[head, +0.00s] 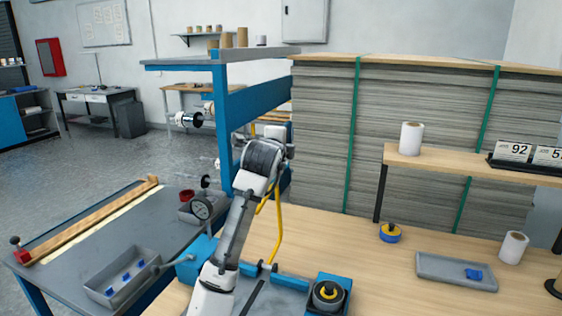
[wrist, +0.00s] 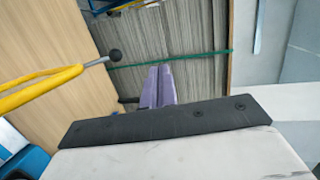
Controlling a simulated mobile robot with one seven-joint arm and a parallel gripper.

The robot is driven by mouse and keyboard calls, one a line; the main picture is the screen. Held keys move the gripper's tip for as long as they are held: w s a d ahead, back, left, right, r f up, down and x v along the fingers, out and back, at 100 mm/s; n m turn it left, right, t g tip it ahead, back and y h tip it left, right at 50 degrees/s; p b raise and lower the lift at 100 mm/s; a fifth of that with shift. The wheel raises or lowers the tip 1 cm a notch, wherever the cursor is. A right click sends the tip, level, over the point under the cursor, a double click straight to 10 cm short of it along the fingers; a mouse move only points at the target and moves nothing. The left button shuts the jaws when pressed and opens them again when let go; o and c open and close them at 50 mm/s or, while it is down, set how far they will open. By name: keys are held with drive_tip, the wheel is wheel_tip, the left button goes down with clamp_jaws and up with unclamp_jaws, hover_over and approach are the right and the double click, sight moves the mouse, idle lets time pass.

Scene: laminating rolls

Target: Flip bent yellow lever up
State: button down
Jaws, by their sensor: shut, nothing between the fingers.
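The bent yellow lever (head: 279,226) rises from a pivot near the blue machine frame in the head view, just right of my arm. Its upper end runs behind my wrist, so its tip is hidden there. In the wrist view the yellow lever (wrist: 42,88) comes in from the left and ends in a thin metal rod with a black ball knob (wrist: 115,55). My gripper (wrist: 158,86) is shut and empty, its two fingers together. The knob is left of the fingers in that view, with a visible gap. The head view hides the fingers behind my wrist.
The blue machine frame (head: 222,120) stands behind my arm. A tall stack of grey sheets (head: 320,130) is at the back. A blue-yellow roll (head: 390,233) and a grey tray (head: 440,271) lie on the wooden table at right.

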drive_tip(key=shift+s+a+r+b, duration=0.15)
drive_tip(key=shift+s+r+b, duration=0.15)
drive_tip(key=shift+s+r, duration=0.9)
drive_tip(key=shift+r, duration=0.1)
